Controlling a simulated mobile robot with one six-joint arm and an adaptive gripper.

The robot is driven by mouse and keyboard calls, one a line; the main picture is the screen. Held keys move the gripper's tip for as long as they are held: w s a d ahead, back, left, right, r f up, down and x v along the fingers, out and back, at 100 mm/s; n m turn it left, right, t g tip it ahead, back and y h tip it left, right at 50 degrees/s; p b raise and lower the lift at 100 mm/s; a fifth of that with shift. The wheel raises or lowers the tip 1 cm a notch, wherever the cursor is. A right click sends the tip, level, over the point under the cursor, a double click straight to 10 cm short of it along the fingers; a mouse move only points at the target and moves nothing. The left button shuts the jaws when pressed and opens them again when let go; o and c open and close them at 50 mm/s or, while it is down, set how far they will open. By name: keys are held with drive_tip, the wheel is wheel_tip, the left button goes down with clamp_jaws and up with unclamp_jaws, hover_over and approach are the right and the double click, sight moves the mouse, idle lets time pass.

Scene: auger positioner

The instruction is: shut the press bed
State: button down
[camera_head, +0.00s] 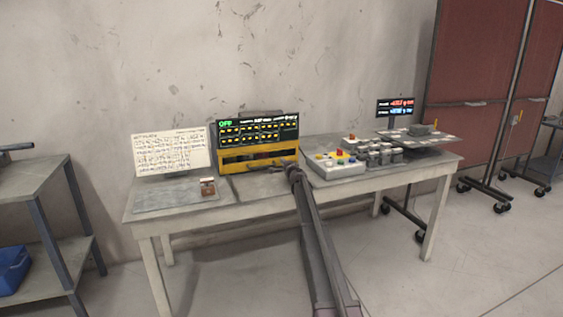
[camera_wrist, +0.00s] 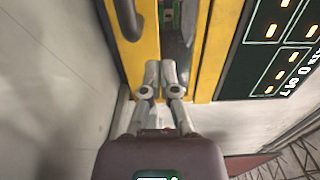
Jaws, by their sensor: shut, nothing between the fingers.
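The yellow machine (camera_head: 229,167) with a lit panel (camera_head: 257,131) reading "OFF" stands on the middle of the table. It has a dark slot along its front, and a dark bar shows low in front of it. I cannot tell for sure which part is the press bed or how far it is out. In the wrist view my gripper (camera_wrist: 161,76) is shut and empty, its fingertips over the dark slot between two yellow strips (camera_wrist: 145,45). A dark curved handle (camera_wrist: 128,18) is beside the fingers, to the upper left. Whether the fingertips touch the machine is unclear.
The table (camera_head: 150,216) also holds a white sheet on a stand (camera_head: 172,151), a small brown block (camera_head: 207,187), and a control box (camera_head: 334,167) with coloured buttons. A small display (camera_head: 396,107) stands at the right. A shelf (camera_head: 30,185) is left of the table.

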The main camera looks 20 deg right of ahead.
drive_tip(key=s, duration=1)
drive_tip(key=shift+s+d, duration=0.25)
drive_tip(key=shift+d, duration=0.05)
